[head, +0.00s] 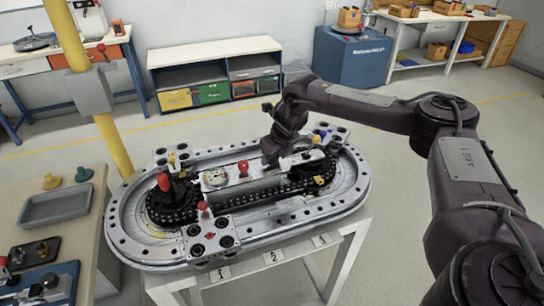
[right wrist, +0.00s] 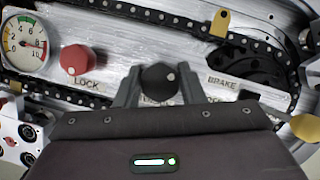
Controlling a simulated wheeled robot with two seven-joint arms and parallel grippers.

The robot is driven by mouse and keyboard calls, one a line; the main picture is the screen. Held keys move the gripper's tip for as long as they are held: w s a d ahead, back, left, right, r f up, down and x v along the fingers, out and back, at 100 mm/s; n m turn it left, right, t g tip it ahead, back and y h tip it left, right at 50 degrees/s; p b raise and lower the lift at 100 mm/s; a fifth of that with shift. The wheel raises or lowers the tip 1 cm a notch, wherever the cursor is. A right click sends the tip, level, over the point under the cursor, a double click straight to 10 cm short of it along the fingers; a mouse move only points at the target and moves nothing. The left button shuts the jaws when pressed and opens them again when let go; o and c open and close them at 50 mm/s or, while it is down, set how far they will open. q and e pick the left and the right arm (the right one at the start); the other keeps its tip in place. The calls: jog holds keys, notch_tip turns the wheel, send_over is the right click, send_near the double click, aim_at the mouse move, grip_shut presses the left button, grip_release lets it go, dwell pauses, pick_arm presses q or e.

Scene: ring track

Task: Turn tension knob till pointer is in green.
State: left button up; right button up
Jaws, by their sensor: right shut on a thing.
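The black tension knob (right wrist: 158,78) has a pale dot and stands between the fingers of my right gripper (right wrist: 160,88) in the right wrist view. The gripper is shut on it; the label below it is mostly hidden. In the head view my right gripper (head: 272,160) is down at the middle of the ring track and hides the knob. The gauge also shows in the head view (head: 215,178). My left gripper is not in view.
A red LOCK knob (right wrist: 75,60) sits between the gauge and my gripper. A BRAKE slot is at the right, with a yellow-ended lever (right wrist: 306,127). A black chain (right wrist: 130,10) runs along the panel. A yellow post (head: 118,145) stands left of the track.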

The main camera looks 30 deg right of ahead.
jog(key=n+y, duration=0.1)
jog(key=n, duration=0.1)
jog(key=n+y, duration=0.1)
jog(key=n, duration=0.2)
jog(key=shift+g, duration=0.3)
jog(key=n+g+y, duration=0.1)
jog(key=n, duration=0.5)
jog(key=shift+w+r+n+g+y, duration=0.1)
jog(key=shift+n+g+y, duration=0.2)
jog(key=shift+g+y, duration=0.1)
jog(key=o, duration=1)
jog(key=b+v, duration=0.1)
jog(key=v, duration=0.7)
jog(key=shift+b, duration=0.4)
